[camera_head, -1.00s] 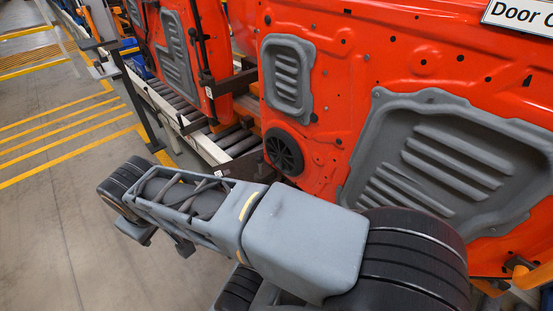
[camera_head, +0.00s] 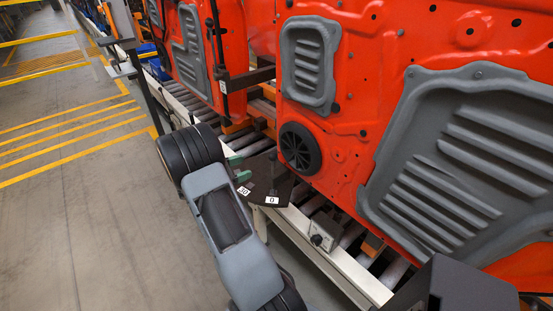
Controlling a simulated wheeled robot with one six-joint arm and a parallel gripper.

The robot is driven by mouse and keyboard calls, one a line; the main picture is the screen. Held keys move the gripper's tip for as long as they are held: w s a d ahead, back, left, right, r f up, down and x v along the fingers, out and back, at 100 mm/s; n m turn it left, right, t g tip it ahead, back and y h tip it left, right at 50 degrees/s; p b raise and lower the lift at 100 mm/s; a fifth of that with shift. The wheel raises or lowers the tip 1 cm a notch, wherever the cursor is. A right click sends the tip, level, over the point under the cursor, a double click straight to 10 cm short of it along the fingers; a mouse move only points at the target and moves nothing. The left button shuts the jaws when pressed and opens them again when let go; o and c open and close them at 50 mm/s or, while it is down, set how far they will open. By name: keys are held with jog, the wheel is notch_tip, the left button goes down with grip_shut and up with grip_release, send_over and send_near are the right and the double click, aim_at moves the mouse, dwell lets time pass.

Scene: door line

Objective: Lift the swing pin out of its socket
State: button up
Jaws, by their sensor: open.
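A dark flat plate (camera_head: 262,192) sits at the edge of the roller line, below the red door's black round speaker. It carries small white labels, one reading 0 and one that looks like 30. A thin dark upright piece on the plate, which looks like the swing pin (camera_head: 273,172), stands near the 0 label; its socket is too dark to make out.
Red door panels (camera_head: 345,150) with grey inserts stand close behind the plate. A small grey box with a knob (camera_head: 322,235) sits on the pale rail (camera_head: 330,265) to the right. A dark post (camera_head: 140,85) stands at left. The floor (camera_head: 90,220) at left is clear.

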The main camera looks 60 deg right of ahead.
aim_at(273, 164)
jog(key=p+x, duration=0.3)
jog(key=x, duration=1)
jog(key=shift+s+d, duration=0.1)
jog(key=shift+d, duration=0.3)
